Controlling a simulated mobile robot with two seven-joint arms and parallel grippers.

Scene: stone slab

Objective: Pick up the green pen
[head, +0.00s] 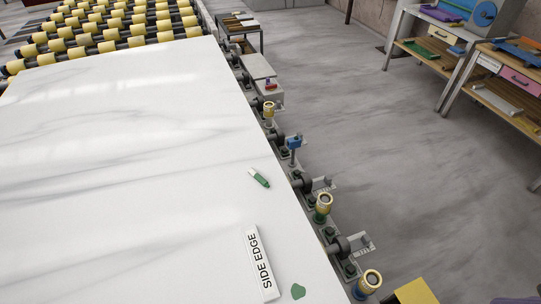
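The green pen (262,180) lies on the white stone slab (120,150), near the slab's right edge. It is short, with a green body and a whitish end that points to the upper left. Nothing touches it or covers it. Neither of my grippers shows in the head view.
A white "SIDE EDGE" strip (261,264) and a green patch (298,291) lie nearer on the slab. Rollers and metal fittings (323,207) line its right edge. Yellow rollers (100,30) stand beyond it. Workbenches (455,45) stand at the upper right, across open grey floor (400,140).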

